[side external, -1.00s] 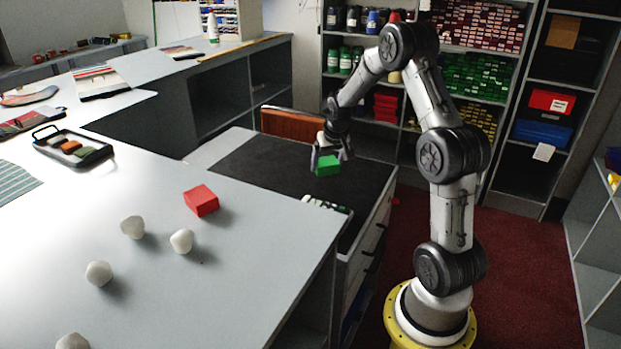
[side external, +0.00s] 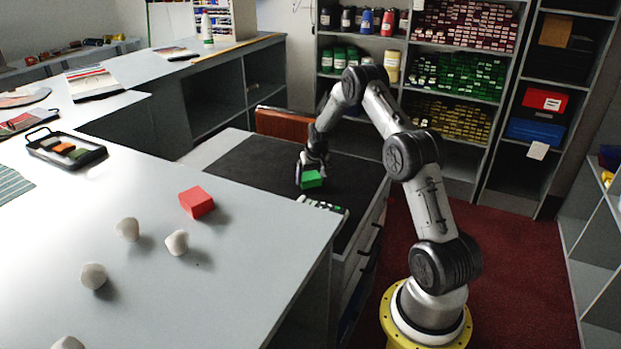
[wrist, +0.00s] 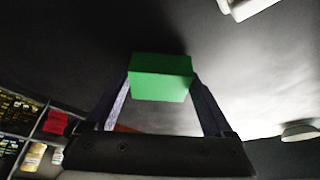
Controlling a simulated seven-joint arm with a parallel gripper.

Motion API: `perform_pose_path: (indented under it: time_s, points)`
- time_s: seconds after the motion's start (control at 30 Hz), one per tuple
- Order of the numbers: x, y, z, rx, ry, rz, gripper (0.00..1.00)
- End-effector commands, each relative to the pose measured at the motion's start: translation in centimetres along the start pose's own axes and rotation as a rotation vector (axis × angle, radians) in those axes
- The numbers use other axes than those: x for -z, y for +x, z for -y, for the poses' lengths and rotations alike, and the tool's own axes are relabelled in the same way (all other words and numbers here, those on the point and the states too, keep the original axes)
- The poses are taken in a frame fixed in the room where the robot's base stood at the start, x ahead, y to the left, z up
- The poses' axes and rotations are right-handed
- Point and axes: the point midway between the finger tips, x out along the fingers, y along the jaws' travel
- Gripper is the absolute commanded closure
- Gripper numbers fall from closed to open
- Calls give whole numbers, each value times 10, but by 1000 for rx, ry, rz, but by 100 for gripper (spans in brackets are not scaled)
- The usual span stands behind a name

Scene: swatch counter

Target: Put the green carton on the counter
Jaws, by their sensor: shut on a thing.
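The green carton (side external: 312,180) is a small box held by my gripper (side external: 313,171) over the black-topped section (side external: 250,165) beside the pale counter (side external: 150,255). In the wrist view the green carton (wrist: 160,78) sits between the two fingers of my gripper (wrist: 160,90), which are shut on its sides. The carton appears a little above the dark surface; the exact gap underneath cannot be told. The pale counter top lies to the left and nearer the side camera.
A red box (side external: 197,202) and several whitish lumps, one of them here (side external: 176,242), stand on the pale counter. A black tray (side external: 66,149) lies further left. A pale keyed object (side external: 323,206) lies just in front of the carton. The counter's right part is clear.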

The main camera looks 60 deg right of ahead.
Motion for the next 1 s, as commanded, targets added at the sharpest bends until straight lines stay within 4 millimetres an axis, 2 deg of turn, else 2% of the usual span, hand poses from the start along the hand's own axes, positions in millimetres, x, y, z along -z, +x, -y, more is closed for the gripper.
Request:
perform_pose_path:
  time_s: [0.37, 0.4, 0.47, 0.77, 0.87, 1.0]
  points:
    - [-1, 4, 0, 0, 1, -2, 72]
    - [-2, 5, 0, 0, 0, -1, 12]
    - [-2, 5, 0, 0, 1, -1, 1]
    - [0, 2, 0, 0, 1, -2, 0]
    - [1, -7, 0, 0, 1, -5, 0]
    - [1, -32, 0, 0, 1, -6, 0]
